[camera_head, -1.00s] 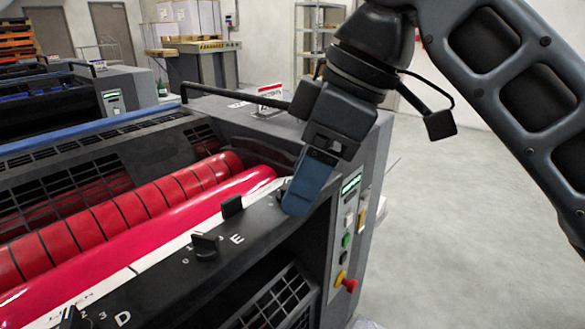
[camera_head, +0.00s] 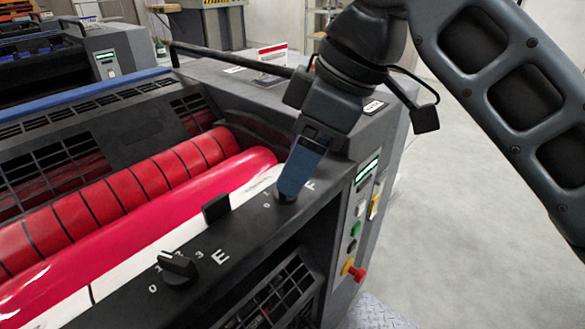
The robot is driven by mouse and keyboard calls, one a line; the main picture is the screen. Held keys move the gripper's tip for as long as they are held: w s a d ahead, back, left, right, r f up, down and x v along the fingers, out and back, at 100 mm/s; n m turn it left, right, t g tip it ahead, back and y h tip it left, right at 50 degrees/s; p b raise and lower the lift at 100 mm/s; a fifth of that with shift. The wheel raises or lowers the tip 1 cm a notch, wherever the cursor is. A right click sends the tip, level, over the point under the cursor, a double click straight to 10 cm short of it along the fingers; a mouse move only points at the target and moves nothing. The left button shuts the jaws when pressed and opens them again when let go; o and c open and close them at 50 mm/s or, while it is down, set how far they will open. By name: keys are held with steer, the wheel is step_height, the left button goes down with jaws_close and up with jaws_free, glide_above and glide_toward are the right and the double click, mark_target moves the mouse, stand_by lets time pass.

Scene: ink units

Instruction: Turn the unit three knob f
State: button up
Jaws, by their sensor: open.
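The ink unit (camera_head: 125,145) in front has a dark rail along its front edge with knobs and white letters. Knob F, beside the letter F (camera_head: 310,186), is mostly hidden behind my gripper (camera_head: 287,192). My gripper points down with its blue fingertips at that knob's place. The fingers overlap in this view, so the gap between them and any contact with the knob cannot be seen. Knob E (camera_head: 178,267) stands clear on the rail, left of the letter E (camera_head: 220,257), with small numbers around it.
A small black upright tab (camera_head: 216,208) stands on the rail between E and F. Red rollers (camera_head: 110,205) lie behind the rail. A side panel (camera_head: 357,225) carries buttons and a red knob (camera_head: 356,272). Grey floor (camera_head: 460,240) is open at right.

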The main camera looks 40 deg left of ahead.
steer(key=shift+x, duration=1.4)
steer(key=shift+c, duration=0.3)
steer(key=c, duration=1)
steer(key=shift+s+r+m+p, duration=0.15)
steer(key=shift+r+m+p, duration=0.1)
steer(key=shift+m+p, duration=0.65)
steer(key=shift+d+f+m+t+y+p, duration=0.1)
steer(key=shift+f+m+t+y+p, duration=0.15)
steer(key=shift+m+t+p, duration=0.45)
steer(key=o, duration=1.1)
steer(key=shift+c, duration=0.2)
steer(key=shift+r, duration=0.15)
